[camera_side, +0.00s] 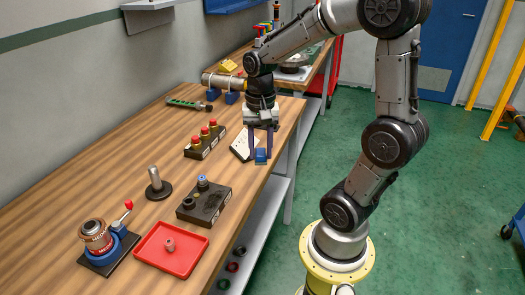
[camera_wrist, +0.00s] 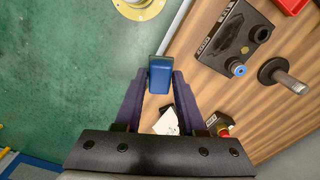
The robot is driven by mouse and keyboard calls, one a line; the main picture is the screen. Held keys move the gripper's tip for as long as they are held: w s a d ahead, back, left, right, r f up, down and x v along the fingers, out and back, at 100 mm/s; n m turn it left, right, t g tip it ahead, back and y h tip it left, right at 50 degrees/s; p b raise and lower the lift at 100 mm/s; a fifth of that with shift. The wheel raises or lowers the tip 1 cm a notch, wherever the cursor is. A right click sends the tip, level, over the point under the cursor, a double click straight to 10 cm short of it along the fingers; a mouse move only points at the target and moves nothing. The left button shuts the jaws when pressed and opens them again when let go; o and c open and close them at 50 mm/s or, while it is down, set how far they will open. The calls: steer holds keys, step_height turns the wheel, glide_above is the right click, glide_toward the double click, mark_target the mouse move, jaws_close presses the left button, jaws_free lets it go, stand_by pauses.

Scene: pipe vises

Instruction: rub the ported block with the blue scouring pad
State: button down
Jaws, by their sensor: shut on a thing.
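The blue scouring pad (camera_side: 261,156) is held between the purple fingers of my gripper (camera_side: 262,146), near the right edge of the wooden bench. In the wrist view the pad (camera_wrist: 160,76) sits at the fingertips of my gripper (camera_wrist: 160,86), which is shut on it. The ported block (camera_side: 207,207) is a dark block with a blue fitting and a dark round fitting on top, lying nearer the side camera than the pad. In the wrist view the block (camera_wrist: 232,38) is at the upper right, apart from the pad. A dark patch shows on its top.
A white plate (camera_side: 240,148) lies beside my gripper. A block with red knobs (camera_side: 206,142), a post on a round base (camera_side: 158,186), a red tray (camera_side: 158,256) and a vise holding a can (camera_side: 97,237) stand on the bench. Bare wood lies between pad and block.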

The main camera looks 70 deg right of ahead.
steer(key=w+n, duration=0.6)
steer(key=n, duration=0.9)
glide_above(222, 188)
step_height(222, 188, down, 3)
steer(key=shift+a+f, duration=0.1)
steer(key=shift+f, duration=3.45)
steer(key=shift+w+a+f, duration=0.1)
steer(key=shift+a+f, duration=0.05)
steer(key=shift+a, duration=0.15)
steer(key=shift+a+f, duration=0.1)
steer(key=shift+a, duration=4.85)
steer(key=shift+d, duration=5.35)
step_height(222, 188, up, 8)
steer(key=shift+a, duration=0.1)
